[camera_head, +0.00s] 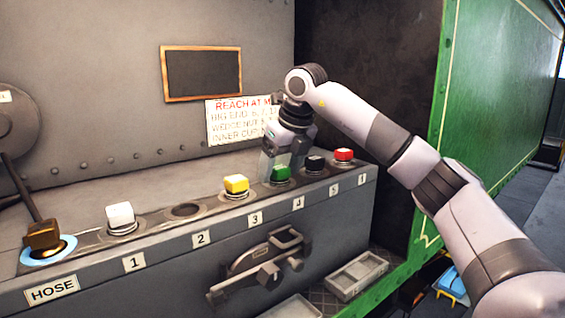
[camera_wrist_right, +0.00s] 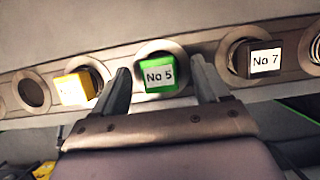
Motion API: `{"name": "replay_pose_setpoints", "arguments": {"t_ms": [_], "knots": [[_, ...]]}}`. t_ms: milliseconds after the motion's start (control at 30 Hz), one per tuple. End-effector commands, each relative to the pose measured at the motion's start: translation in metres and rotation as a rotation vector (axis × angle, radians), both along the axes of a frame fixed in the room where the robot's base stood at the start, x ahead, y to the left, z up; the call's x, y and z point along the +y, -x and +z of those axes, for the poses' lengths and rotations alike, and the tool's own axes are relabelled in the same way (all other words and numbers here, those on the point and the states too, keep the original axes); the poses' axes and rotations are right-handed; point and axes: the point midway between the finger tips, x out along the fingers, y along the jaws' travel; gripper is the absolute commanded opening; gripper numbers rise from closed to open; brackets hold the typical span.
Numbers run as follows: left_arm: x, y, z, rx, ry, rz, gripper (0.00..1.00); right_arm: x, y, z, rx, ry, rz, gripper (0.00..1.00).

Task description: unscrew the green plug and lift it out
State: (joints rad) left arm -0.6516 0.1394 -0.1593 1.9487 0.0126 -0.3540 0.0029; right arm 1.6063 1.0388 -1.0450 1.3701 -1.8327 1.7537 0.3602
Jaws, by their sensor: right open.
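The green plug (camera_head: 281,174) sits in its round socket on the sloping ledge, between the yellow plug and a black plug. In the right wrist view the green plug (camera_wrist_right: 158,73) carries a label reading "No 5". My right gripper (camera_head: 282,165) is above and around the green plug. In the right wrist view the two fingers of my right gripper (camera_wrist_right: 161,82) are open, one on each side of the plug, with gaps showing. My left gripper is not in view.
A yellow plug (camera_head: 236,184) stands left of the green one, a black plug (camera_head: 315,162) and a red plug (camera_head: 344,155) right of it. An empty hole (camera_head: 185,210) and a white plug (camera_head: 120,214) lie further left. A grey tray (camera_head: 357,275) is below the ledge.

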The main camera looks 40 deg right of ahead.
Motion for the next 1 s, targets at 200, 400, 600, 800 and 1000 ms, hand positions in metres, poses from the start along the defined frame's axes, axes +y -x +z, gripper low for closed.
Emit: {"name": "replay_pose_setpoints", "arguments": {"t_ms": [200, 400, 600, 800, 1000], "knots": [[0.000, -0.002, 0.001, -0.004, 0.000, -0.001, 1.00, 0.000, 0.000, 0.000, 0.001, 0.000, 0.000, 0.26], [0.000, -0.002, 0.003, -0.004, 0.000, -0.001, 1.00, 0.000, 0.000, 0.001, 0.001, 0.000, 0.010, 0.00], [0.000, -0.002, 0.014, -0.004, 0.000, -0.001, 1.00, -0.001, 0.000, 0.002, 0.003, -0.001, 0.117, 0.00], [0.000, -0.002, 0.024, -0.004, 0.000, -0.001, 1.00, -0.002, 0.000, 0.002, 0.003, -0.001, 0.230, 0.00], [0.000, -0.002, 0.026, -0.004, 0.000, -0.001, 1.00, -0.002, 0.000, 0.001, 0.002, 0.000, 0.344, 0.00]]}}
